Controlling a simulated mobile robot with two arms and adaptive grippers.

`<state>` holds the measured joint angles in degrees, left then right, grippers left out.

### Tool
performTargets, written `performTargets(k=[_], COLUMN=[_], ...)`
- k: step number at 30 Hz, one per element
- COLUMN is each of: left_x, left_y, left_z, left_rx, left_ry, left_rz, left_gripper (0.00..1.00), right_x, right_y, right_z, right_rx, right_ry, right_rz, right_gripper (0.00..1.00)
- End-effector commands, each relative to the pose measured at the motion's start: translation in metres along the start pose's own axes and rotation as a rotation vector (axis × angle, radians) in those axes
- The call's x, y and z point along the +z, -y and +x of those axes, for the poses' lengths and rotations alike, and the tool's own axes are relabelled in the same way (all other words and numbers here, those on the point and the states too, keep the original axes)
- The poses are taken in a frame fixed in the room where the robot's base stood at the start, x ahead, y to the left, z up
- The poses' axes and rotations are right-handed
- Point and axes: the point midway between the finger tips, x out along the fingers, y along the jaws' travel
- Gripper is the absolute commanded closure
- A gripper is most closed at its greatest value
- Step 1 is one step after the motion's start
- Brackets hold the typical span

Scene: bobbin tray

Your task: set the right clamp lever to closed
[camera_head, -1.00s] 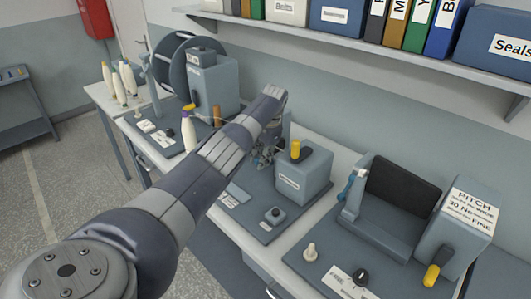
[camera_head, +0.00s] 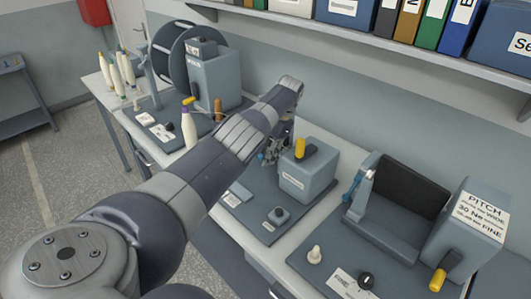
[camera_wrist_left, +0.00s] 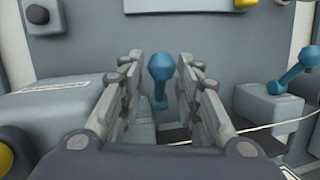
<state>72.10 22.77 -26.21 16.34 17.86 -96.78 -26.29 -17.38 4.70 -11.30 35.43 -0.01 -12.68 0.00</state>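My left gripper (camera_wrist_left: 160,95) is open, with its two fingers on either side of a blue clamp lever (camera_wrist_left: 160,72). The lever's rounded knob shows in the gap, and I see no clear contact with either finger. A second blue lever (camera_wrist_left: 292,72) stands tilted on a grey block at the right of the left wrist view. In the head view the left gripper (camera_head: 272,150) is low over the middle station, beside the grey box with the yellow-tipped lever (camera_head: 293,177). My forearm hides much of the clamp area there. My right gripper is not in view.
The grey box (camera_wrist_left: 60,115) stands close left of the fingers in the left wrist view. A pale thread (camera_wrist_left: 255,128) runs past the right finger. The right station (camera_head: 385,235) has its own blue lever (camera_head: 351,186). A shelf (camera_head: 400,50) with binders hangs above the bench.

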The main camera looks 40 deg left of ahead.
Motion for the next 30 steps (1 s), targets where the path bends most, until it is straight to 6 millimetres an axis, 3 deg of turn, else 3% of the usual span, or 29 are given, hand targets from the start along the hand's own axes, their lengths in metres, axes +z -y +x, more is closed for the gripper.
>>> performTargets(k=[14,24,30], left_x=[0.001,0.016,0.022], left_y=[0.003,0.011,0.014], left_z=[-0.01,-0.068,-0.091], left_rx=[-0.002,-0.003,-0.001], left_ry=[-0.006,-0.006,-0.003], left_rz=[-0.001,-0.001,0.0], left_gripper=[0.6,0.6,0.6], right_x=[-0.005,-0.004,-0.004], right_y=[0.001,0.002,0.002], right_z=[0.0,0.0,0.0], right_rx=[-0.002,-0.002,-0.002], right_ry=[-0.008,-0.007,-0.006], right_rz=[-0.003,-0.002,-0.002], right_gripper=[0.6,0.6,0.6])
